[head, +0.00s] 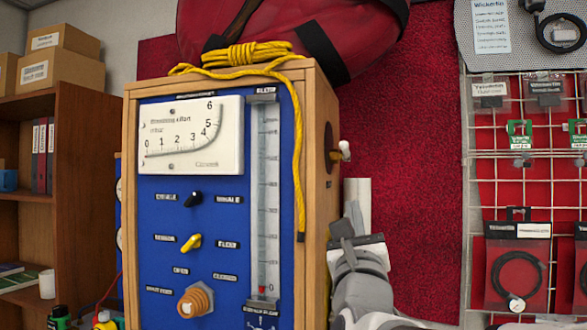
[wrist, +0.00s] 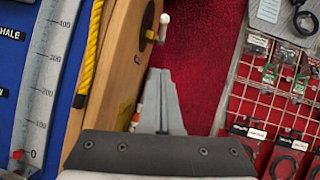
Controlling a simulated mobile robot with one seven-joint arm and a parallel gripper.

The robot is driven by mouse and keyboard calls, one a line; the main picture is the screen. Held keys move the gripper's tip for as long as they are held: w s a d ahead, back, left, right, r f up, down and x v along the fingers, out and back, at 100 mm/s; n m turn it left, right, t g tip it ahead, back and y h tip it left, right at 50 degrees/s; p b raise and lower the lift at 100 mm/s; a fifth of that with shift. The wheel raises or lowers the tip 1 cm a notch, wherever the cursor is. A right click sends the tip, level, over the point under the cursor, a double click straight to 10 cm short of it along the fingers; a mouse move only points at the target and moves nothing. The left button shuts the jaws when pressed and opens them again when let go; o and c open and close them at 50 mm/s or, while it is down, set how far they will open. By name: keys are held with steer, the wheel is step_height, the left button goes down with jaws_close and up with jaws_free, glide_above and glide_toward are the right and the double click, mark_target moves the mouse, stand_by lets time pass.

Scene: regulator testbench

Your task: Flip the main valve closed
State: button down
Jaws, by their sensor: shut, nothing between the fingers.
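The testbench is a wooden box (head: 318,150) with a blue front panel. On its right side is a white-tipped lever (head: 344,150) on a dark round mount; I take it for the main valve, though no label shows there. The lever also shows at the top of the wrist view (wrist: 163,20), its tip pointing up. My gripper (wrist: 158,74) is shut and empty beside the box's right side. It is below the lever in the picture and apart from it. The fingers partly hide a small pale and orange part (wrist: 136,118) low on that side.
The front panel carries a white gauge (head: 190,135), small knobs and a clear vertical tube (head: 265,190). Yellow rope (head: 298,150) hangs over the box's front right edge. A wire rack (head: 525,190) with hanging packets stands at the right. Red carpet-like backing lies between.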

steer(key=shift+r, duration=0.1)
stand_by(0.3)
steer(key=p, duration=0.3)
glide_toward(345, 153)
steer(key=w+d, duration=0.2)
steer(key=w, duration=0.3)
steer(key=shift+w+a+r, duration=0.15)
steer(key=shift+a+r, duration=0.2)
steer(key=shift+r, duration=0.4)
steer(key=shift+w+a+r+p, duration=0.1)
steer(key=shift+w+r+p, duration=0.15)
steer(key=shift+r+p, duration=0.25)
steer(key=shift+r, duration=0.1)
steer(key=shift+s+r+g+p, duration=0.1)
steer(key=shift+r+g+p, duration=0.2)
steer(key=shift+p, duration=0.1)
